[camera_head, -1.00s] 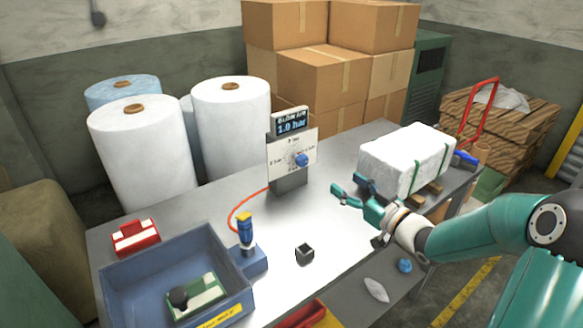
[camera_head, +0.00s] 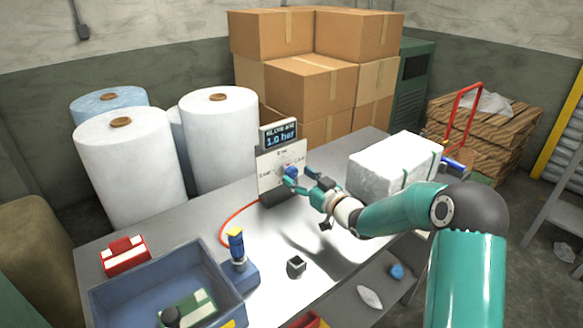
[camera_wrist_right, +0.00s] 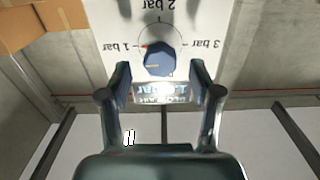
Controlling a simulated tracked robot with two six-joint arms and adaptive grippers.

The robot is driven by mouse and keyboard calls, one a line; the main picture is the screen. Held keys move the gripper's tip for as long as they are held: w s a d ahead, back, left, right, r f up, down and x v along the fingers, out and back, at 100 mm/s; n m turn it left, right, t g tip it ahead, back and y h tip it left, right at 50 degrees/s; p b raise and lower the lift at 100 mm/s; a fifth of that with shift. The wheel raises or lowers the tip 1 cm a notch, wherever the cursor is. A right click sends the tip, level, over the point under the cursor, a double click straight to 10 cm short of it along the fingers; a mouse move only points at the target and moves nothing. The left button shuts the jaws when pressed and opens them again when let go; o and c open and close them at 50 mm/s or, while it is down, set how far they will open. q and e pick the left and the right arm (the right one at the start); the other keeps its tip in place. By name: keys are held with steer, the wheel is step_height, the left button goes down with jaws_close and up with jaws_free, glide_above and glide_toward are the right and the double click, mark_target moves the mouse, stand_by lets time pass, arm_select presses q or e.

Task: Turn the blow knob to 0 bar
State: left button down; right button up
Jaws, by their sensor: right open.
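The blue blow knob (camera_head: 291,171) sits on a white dial plate (camera_head: 268,178) on a stand on the table. The display (camera_head: 279,136) above it reads 1.0 bar. In the right wrist view the knob (camera_wrist_right: 160,61) and its bar labels appear upside down, with a small red mark near the 1 bar label. My right gripper (camera_head: 300,178) is open, its fingertips close to the knob. In the right wrist view the fingers (camera_wrist_right: 160,80) stand left and right below the knob's centre; whether they touch it I cannot tell. My left gripper is not in view.
A blue crate (camera_head: 103,298) stands front left, a small dark cube (camera_head: 296,266) at the middle. A white wrapped block (camera_head: 375,166) lies right of my gripper.

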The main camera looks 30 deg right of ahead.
mark_target(294, 174)
steer(key=shift+w+a+p, duration=0.15)
steer(key=shift+w+p, duration=0.25)
steer(key=shift+w, duration=1.5)
steer(key=c, duration=1.2)
